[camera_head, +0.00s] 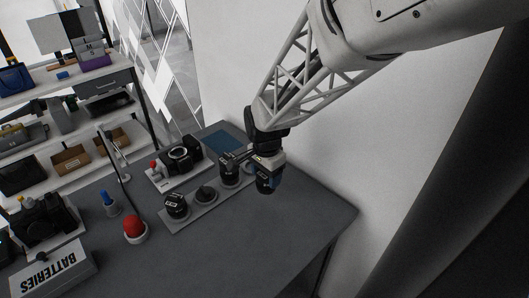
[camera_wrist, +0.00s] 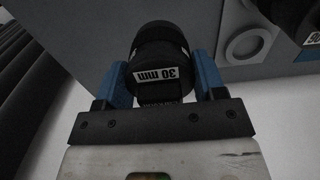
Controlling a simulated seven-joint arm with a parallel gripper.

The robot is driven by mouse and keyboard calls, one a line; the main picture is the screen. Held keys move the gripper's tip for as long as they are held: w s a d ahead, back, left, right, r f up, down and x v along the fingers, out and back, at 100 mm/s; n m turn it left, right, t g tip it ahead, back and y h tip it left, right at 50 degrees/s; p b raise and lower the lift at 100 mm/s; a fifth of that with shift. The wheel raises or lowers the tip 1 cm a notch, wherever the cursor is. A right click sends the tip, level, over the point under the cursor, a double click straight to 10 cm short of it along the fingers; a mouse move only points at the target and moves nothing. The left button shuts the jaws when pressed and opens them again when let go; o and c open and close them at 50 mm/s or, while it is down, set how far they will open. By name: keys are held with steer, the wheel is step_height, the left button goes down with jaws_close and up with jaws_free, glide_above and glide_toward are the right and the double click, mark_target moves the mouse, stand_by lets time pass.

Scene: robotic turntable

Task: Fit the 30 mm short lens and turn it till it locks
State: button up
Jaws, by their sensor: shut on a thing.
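My gripper (camera_head: 267,172) is shut on a short black lens (camera_head: 266,186), just right of the lens tray (camera_head: 205,211). In the wrist view the lens (camera_wrist: 158,50) sits between the two blue fingers, its white "30 mm" label facing the wrist camera. The lens appears to be clear of the table. The camera body (camera_head: 185,156) stands on a pale base behind the tray, with its round mount facing forward; I cannot make out its details.
The tray bears a black lens (camera_head: 176,205) at left, a small dark round piece (camera_head: 206,194) and another lens (camera_head: 230,177) near my gripper. A red dome (camera_head: 135,229), a BATTERIES box (camera_head: 52,274) and a blue mat (camera_head: 227,142) are around. The front table is clear.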

steer(key=shift+s+d, duration=0.1)
steer(key=shift+s, duration=0.15)
steer(key=shift+w+r, duration=0.1)
steer(key=shift+w, duration=0.05)
stand_by(0.5)
steer(key=w+a+r, duration=0.3)
steer(key=w, duration=0.3)
steer(key=w+a+r, duration=0.3)
steer(key=w+a, duration=0.1)
steer(key=w, duration=0.2)
steer(key=w+a+r, duration=0.1)
steer(key=a, duration=1.1)
steer(key=w+a+r, duration=0.1)
steer(key=a, duration=1.1)
steer(key=shift+r, duration=0.25)
steer(key=shift+f, duration=0.3)
steer(key=shift+f, duration=2.65)
